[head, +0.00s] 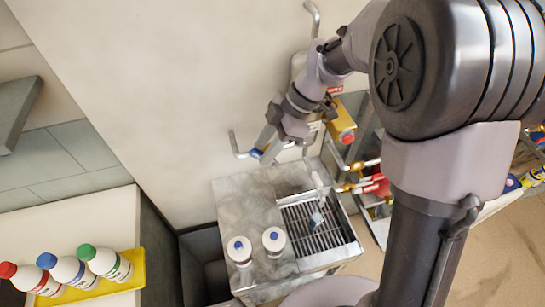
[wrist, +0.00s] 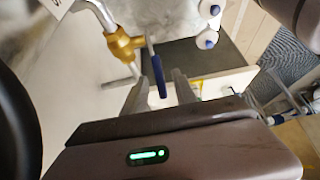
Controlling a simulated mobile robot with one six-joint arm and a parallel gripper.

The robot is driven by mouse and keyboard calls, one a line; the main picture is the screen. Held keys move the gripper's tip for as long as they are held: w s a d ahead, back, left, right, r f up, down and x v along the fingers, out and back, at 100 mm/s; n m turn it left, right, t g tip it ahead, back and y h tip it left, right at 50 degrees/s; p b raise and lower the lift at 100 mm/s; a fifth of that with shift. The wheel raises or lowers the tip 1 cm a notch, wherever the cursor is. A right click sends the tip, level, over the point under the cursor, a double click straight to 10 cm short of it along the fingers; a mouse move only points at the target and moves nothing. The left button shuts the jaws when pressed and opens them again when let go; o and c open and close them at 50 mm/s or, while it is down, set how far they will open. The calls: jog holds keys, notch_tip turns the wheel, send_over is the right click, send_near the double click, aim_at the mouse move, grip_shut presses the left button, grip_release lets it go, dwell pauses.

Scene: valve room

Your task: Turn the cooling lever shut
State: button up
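A blue lever (wrist: 158,76) sits on a brass valve body (wrist: 122,44) with a pale pipe, in the wrist view. Its blue end also shows small in the head view (head: 256,153), near the wall. I can read no label that names it. A gap shows between the lever and the right finger. Whether the left finger touches it I cannot tell. In the head view, my gripper (head: 266,146) is at the wall, and the valve body is mostly hidden there.
A marble counter (head: 232,198) with a drain grate (head: 322,238) stands below, with white blue-capped bottles (head: 239,250) on it. A yellow tray (head: 133,268) with capped bottles is at lower left. Brass and red fittings (head: 376,187) and a yellow box (head: 341,121) are right of my gripper.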

notch_tip(320, 180, up, 4)
jog(key=shift+f+p, duration=0.1)
jog(key=shift+p, duration=0.4)
jog(key=s+d, duration=0.2)
jog(key=s, duration=0.5)
jog(key=s+d, duration=0.3)
jog(key=s, duration=0.5)
jog(key=shift+d+r, duration=0.25)
jog(key=shift+r, duration=0.15)
